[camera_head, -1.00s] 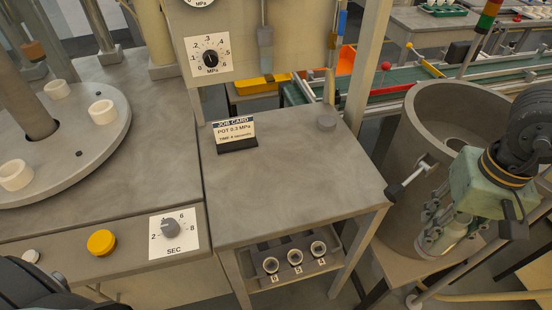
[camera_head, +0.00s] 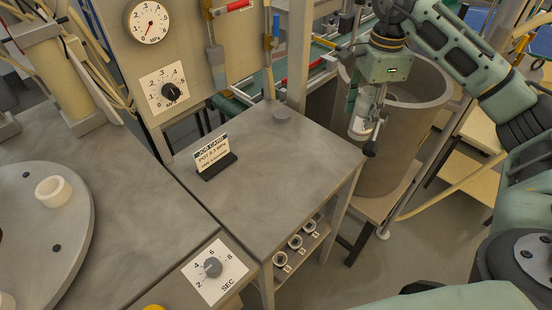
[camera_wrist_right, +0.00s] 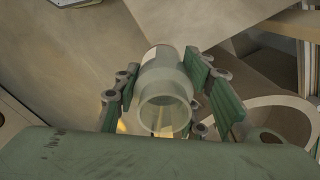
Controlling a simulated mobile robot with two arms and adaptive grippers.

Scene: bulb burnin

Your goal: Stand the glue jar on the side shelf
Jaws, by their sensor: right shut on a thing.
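The glue jar (camera_head: 361,122) is a clear, greyish glass jar with a pale label. My right gripper (camera_head: 366,105) is shut on it and holds it in the air, slightly tilted, just beyond the right edge of the grey side shelf (camera_head: 255,195). In the right wrist view the jar (camera_wrist_right: 166,92) sits between the green finger pads, with its round rim facing the camera. Fingers hide part of its sides. My left gripper is not in view.
A big round pot (camera_head: 395,160) stands at right. Several numbered sockets (camera_head: 295,242) sit below. A gauge panel (camera_head: 190,60) rises behind.

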